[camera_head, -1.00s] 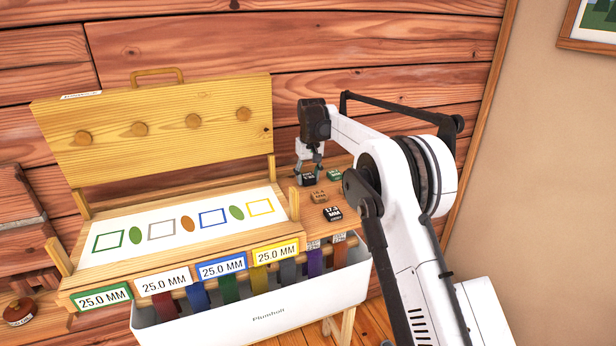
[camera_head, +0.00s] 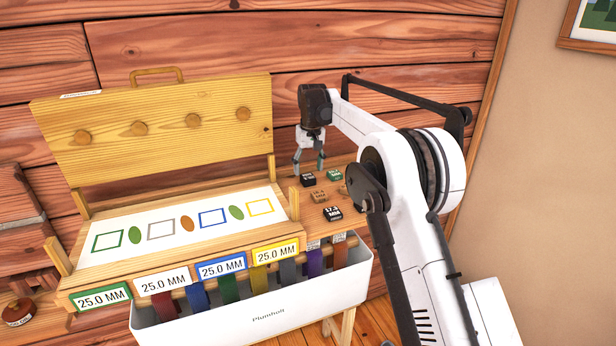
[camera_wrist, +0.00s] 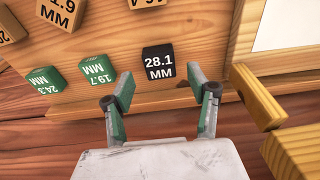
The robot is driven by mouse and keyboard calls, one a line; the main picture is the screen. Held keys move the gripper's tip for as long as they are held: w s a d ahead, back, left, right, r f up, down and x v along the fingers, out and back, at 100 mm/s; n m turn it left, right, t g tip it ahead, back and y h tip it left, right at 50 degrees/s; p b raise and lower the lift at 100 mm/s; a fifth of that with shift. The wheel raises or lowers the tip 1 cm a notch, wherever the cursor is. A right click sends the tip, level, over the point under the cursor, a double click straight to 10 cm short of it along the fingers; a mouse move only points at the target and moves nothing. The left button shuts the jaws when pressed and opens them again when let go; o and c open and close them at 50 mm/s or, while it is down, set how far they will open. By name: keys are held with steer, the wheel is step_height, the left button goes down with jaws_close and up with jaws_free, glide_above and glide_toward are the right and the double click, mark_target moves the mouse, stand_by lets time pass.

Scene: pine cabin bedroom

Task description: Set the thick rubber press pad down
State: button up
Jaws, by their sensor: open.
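The black block marked 28.1 MM (camera_wrist: 158,62), which looks like the thick rubber press pad, rests on the wooden side shelf near its back edge. It also shows in the head view (camera_head: 307,179). My gripper (camera_head: 308,163) is open and empty above it. In the wrist view, the fingertips (camera_wrist: 167,91) are apart from the block, with a finger to either side below it in the picture. A second black block, marked 17.5 MM (camera_head: 332,213), lies nearer the shelf's front.
Green blocks (camera_wrist: 97,71) and tan blocks (camera_head: 319,196) lie around the black one. The board with coloured outlines (camera_head: 160,228) is left of the shelf, before a raised pegged lid (camera_head: 160,125). A white bin (camera_head: 262,318) hangs in front.

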mark_target(311, 179)
step_height(311, 179, up, 8)
steer(key=shift+s+d, duration=0.2)
steer(key=shift+s, duration=0.2)
steer(key=s+d+r+m+t, duration=0.1)
steer(key=s+d+r, duration=0.8)
steer(key=s+d+r+m+t, duration=0.1)
steer(key=s+d+r, duration=0.1)
steer(key=s+d, duration=0.35)
steer(key=s+d+r+m+t, duration=0.1)
steer(key=s+d+r, duration=0.15)
steer(key=s, duration=0.65)
steer(key=s+d+f+t, duration=0.1)
steer(key=s+d+f, duration=0.2)
steer(key=s, duration=0.6)
steer(key=s+d+f+m+t, duration=0.1)
steer(key=s+d+f, duration=0.2)
steer(key=s+f, duration=0.4)
steer(key=s+d+f+m+t, duration=0.1)
steer(key=s+d+f, duration=0.2)
steer(key=s, duration=1)
step_height(311, 179, down, 3)
steer(key=shift+d+r+h, duration=0.15)
steer(key=shift+d+h, duration=0.05)
steer(key=shift+h, duration=0.1)
